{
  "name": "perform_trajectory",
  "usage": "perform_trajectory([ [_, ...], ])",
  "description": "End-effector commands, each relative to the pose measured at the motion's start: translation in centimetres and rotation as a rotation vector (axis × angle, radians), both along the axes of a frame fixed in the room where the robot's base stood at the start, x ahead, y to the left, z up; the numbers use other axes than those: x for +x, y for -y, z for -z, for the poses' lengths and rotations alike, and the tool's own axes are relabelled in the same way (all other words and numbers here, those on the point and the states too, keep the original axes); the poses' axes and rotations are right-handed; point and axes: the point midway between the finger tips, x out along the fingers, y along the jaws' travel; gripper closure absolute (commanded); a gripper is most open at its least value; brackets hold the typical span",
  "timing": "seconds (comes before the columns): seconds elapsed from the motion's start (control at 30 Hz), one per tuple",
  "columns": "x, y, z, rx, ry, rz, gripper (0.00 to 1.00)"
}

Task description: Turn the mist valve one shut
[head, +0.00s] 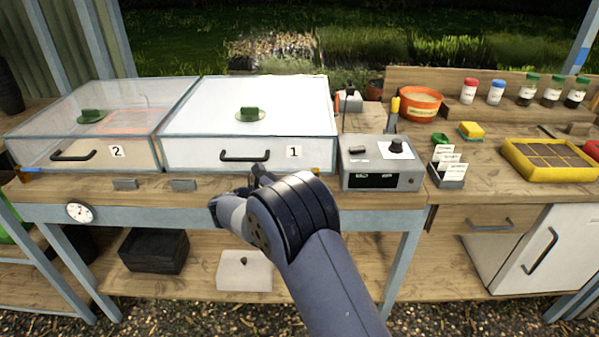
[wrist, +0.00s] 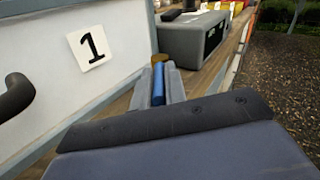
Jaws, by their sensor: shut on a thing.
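Mist valve one shows in the wrist view as a brass body (wrist: 158,60) with a blue lever (wrist: 158,86), low by the front of the white box marked 1 (wrist: 88,46). My gripper (wrist: 160,80) is shut on the blue lever, with one grey finger on each side. The lever runs from the brass body back toward my wrist, between the fingers. In the head view a bit of brass (head: 314,171) shows at the lower right corner of box 1 (head: 205,150). There my arm hides the lever and fingertips.
A grey control box (head: 381,180) with a black knob stands right of box 1. Box 2 (head: 40,148), with a clear lid, is on the left. Black handles (head: 245,156) stick out from the box fronts. A wooden bench edge (head: 215,184) runs in front.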

Motion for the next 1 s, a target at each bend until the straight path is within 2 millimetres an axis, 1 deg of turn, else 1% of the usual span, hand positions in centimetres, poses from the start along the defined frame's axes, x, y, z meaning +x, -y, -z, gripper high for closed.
perform_trajectory([
  [0.3, 0.03, 0.04, -0.01, 0.000, 0.000, 0.073, 1.00],
  [0.7, 0.04, 0.06, 0.00, 0.000, 0.001, 0.077, 1.00],
  [0.73, 0.04, 0.05, -0.01, 0.000, 0.001, 0.077, 0.85],
  [0.97, 0.04, 0.05, -0.01, 0.000, 0.001, 0.077, 0.66],
  [1.0, 0.04, 0.05, -0.01, 0.000, 0.001, 0.077, 0.66],
])
